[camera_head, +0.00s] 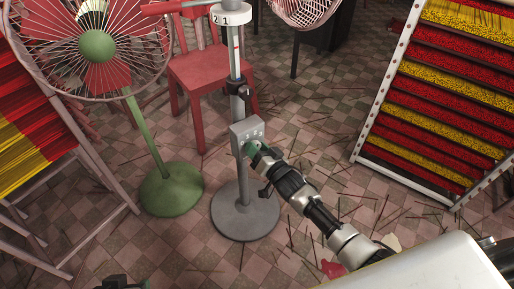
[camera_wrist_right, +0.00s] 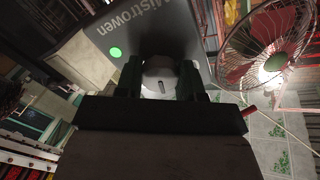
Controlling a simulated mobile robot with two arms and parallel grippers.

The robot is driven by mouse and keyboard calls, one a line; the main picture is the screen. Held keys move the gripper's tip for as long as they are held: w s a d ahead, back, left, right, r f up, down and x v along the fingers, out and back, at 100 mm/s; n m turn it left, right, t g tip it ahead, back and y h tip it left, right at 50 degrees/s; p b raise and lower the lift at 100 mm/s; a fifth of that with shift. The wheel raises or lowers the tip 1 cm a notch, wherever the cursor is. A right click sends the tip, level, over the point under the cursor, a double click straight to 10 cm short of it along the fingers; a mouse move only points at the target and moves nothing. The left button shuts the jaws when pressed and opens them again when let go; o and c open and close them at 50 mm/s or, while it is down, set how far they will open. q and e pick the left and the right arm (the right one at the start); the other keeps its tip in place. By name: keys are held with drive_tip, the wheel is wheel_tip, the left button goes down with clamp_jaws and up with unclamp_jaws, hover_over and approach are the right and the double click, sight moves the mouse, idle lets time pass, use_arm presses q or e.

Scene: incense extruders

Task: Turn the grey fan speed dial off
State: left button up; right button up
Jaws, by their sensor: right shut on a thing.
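The grey fan's stand has a round base (camera_head: 245,212), a pole and a grey control box (camera_head: 246,130) with small light marks. In the right wrist view the box's dark face (camera_wrist_right: 115,20) carries lettering and a green dot. My right gripper (camera_head: 252,149) is at the box's lower front, its green fingertips against it. In the right wrist view this gripper (camera_wrist_right: 160,83) is shut on a round pale grey dial (camera_wrist_right: 161,70) with a dark line on it. In the head view the dial is hidden. Part of my left gripper (camera_head: 123,282) shows at the bottom edge, mostly cut off.
A green fan (camera_head: 97,46) on a green base (camera_head: 171,190) stands left, before a red chair (camera_head: 205,75). Racks of red and yellow sticks stand left and right (camera_head: 430,110). Another fan cage (camera_head: 303,8) is at the top. Loose sticks litter the checkered floor.

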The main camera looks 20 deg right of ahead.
use_arm(q)
drive_tip(key=s, duration=0.1)
drive_tip(key=s+g+p, duration=0.1)
drive_tip(key=s+a+g, duration=0.1)
drive_tip(key=shift+s+r+y+p, duration=0.25)
drive_tip(key=shift+y+p, duration=0.05)
drive_tip(key=shift+p, duration=0.1)
use_arm(e)
drive_tip(key=n, duration=1.4)
drive_tip(key=shift+d+n, duration=0.1)
drive_tip(key=shift+n, duration=0.3)
drive_tip(key=shift+f, duration=0.1)
drive_tip(key=o, duration=0.9)
